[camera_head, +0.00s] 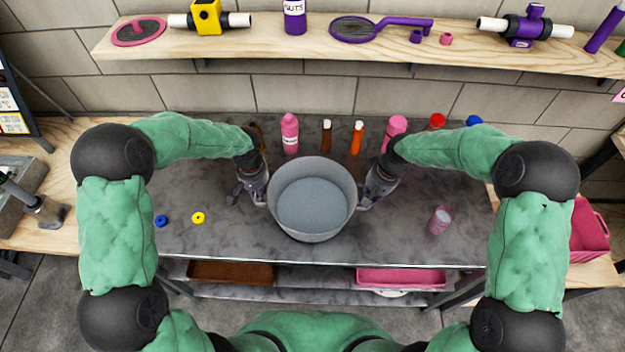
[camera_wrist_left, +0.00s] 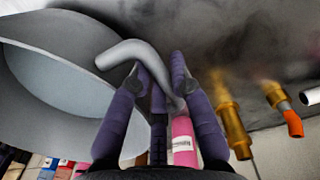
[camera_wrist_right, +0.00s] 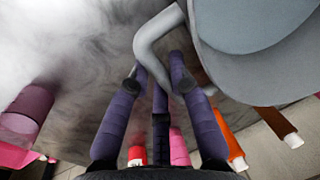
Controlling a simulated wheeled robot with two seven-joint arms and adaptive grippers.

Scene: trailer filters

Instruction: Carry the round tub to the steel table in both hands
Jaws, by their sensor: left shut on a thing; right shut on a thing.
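The round grey tub (camera_head: 312,234) is over the middle of the steel table (camera_head: 190,235) in the head view; it looks upright, with a pale blue-grey inside. I cannot tell if its base touches the tabletop. My left gripper (camera_head: 262,196) is shut on the tub's left handle, a bent grey bar that also shows in the left wrist view (camera_wrist_left: 135,52). My right gripper (camera_head: 366,198) is shut on the right handle, which shows in the right wrist view (camera_wrist_right: 150,40). The tub's wall also fills the upper left of the left wrist view (camera_wrist_left: 40,60).
A pink cup (camera_head: 440,220) is at right; yellow (camera_head: 198,218) and blue (camera_head: 161,221) rings lie at left. A wooden shelf (camera_head: 270,40) runs above.

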